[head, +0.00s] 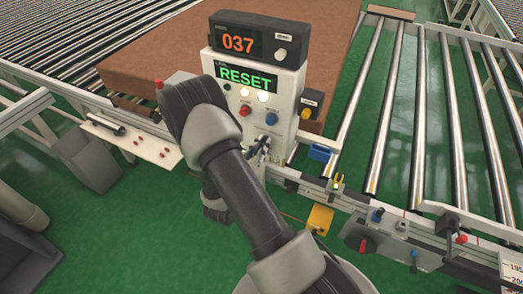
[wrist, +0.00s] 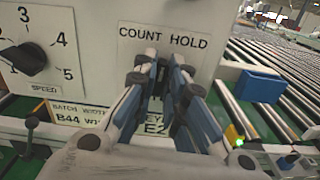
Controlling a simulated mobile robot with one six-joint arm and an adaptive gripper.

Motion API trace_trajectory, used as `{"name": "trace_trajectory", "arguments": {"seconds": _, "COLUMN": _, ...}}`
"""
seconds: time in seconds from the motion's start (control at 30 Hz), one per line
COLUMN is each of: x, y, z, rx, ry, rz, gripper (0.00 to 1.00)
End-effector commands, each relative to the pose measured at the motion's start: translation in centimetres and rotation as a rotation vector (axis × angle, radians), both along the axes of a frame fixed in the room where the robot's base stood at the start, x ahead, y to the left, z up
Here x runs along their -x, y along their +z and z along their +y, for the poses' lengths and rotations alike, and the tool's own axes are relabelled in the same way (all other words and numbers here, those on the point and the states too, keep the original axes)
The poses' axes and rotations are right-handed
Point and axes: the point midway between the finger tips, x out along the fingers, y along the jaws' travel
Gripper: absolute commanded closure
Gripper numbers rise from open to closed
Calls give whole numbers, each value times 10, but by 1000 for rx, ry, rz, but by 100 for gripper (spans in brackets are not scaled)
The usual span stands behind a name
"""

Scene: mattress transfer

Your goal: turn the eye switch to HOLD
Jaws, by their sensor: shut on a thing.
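The white control panel (head: 290,108) stands at the conveyor's near end, with a green RESET display (head: 247,79). In the wrist view, its COUNT HOLD label (wrist: 163,39) is just above my gripper (wrist: 162,68). My gripper is shut on the eye switch below that label, and the fingertips hide most of the switch. I cannot tell which way the switch points. In the head view, my gripper (head: 263,148) is at the panel's lower part, mostly behind my arm.
A counter (head: 245,42) reading 037 sits on top. A speed dial (wrist: 25,57) is left of the switch, and a blue box (wrist: 259,86) is to the right. A brown mattress (head: 165,60) lies behind the panel.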

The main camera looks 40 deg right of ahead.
Motion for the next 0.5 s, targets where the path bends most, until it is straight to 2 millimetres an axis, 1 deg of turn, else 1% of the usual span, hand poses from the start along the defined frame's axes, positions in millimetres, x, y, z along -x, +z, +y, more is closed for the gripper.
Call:
{"name": "trace_trajectory", "arguments": {"seconds": 0.03, "x": 0, "y": -3, "z": 0, "rx": -16, "ry": 0, "rz": -40, "gripper": 100}}
{"name": "trace_trajectory", "arguments": {"seconds": 0.2, "x": 1, "y": -3, "z": -1, "rx": -75, "ry": 0, "rz": -183, "gripper": 100}}
{"name": "trace_trajectory", "arguments": {"seconds": 0.5, "x": 2, "y": -3, "z": -1, "rx": -157, "ry": 0, "rz": -381, "gripper": 100}}
